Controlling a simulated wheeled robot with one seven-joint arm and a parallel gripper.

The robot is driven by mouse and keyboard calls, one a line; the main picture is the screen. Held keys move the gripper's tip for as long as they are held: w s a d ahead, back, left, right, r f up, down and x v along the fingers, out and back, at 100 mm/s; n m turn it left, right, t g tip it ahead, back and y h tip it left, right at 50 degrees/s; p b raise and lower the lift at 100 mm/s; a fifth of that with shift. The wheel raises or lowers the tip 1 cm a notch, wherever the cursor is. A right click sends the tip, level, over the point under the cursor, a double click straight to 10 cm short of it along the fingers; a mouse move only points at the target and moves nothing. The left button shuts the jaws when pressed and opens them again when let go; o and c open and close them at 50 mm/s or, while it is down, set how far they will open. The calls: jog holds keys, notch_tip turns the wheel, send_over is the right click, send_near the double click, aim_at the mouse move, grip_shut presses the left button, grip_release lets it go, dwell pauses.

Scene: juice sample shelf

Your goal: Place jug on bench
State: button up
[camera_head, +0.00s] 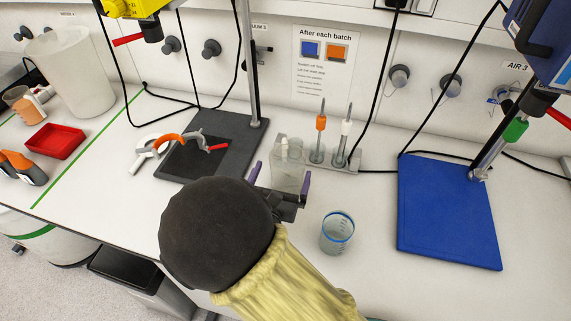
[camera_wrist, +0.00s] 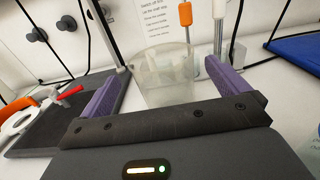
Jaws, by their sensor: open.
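A clear, see-through jug (camera_head: 288,176) stands upright on the white bench (camera_head: 375,285), in front of the probe rack. It also shows in the wrist view (camera_wrist: 168,72), between and beyond my purple fingers. My gripper (camera_head: 281,180) is open, with one finger to each side of the jug in the picture. In the wrist view my gripper (camera_wrist: 162,82) shows a wide gap between its fingers. I cannot tell whether either finger touches the jug. The jug's lower front is partly hidden by my gripper.
A blue-rimmed beaker (camera_head: 337,236) stands right of my gripper. A black stand (camera_head: 228,130) with a clamp is at left, a blue stand base (camera_head: 448,222) at right. The rack (camera_head: 345,162) holds upright probes close behind the jug. A red tray (camera_head: 55,141) is far left.

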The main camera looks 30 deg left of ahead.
jog(key=v, duration=0.6)
jog(key=shift+s+b, duration=0.25)
jog(key=shift+b, duration=0.15)
jog(key=shift+d, duration=0.1)
